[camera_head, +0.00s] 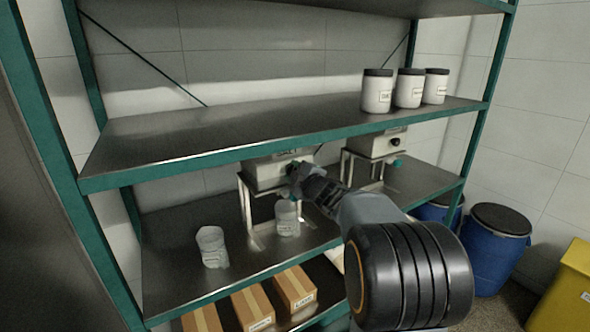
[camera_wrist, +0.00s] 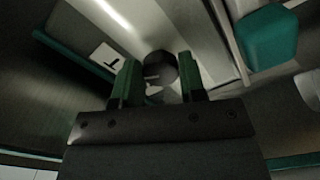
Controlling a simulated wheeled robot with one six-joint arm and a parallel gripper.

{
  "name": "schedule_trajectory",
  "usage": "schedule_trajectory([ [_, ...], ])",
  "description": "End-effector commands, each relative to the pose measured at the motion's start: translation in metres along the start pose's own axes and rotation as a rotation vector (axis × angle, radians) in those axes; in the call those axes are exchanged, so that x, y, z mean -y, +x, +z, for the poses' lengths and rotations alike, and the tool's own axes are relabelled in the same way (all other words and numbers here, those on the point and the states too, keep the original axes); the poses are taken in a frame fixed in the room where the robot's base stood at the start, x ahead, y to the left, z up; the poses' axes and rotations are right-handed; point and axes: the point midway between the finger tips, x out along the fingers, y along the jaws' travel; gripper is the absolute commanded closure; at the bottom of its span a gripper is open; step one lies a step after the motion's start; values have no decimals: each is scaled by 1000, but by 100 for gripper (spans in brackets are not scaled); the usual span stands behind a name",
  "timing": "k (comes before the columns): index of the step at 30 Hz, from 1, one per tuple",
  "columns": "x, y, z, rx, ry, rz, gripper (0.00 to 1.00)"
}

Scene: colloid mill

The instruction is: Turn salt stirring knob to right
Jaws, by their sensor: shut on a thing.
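The stirring device (camera_head: 262,172) is a pale box on a metal stand on the middle shelf, partly hidden by my gripper. Its round dark knob (camera_wrist: 160,68) has a light mark and sits between my gripper's two green-sided fingers (camera_wrist: 158,84) in the wrist view. My gripper (camera_head: 293,172) is shut on the knob at the front of the box. A clear beaker (camera_head: 287,217) with a label stands beneath the box. A label with a dark mark (camera_wrist: 105,56) shows left of the knob in the wrist view.
A second similar device (camera_head: 375,145) stands to the right. Another beaker (camera_head: 212,247) stands at left on the same shelf. White jars (camera_head: 377,92) stand on the shelf above, whose green edge (camera_head: 250,150) runs close over my gripper. Boxes (camera_head: 250,305) sit below.

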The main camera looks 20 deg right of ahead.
Motion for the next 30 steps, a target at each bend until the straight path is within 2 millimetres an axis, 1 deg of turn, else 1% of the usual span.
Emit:
schedule_trajectory([
  [21, 1, 0, -2, 1, 676, -3, 86],
  [30, 3, 0, -2, 2, 908, -3, 86],
])
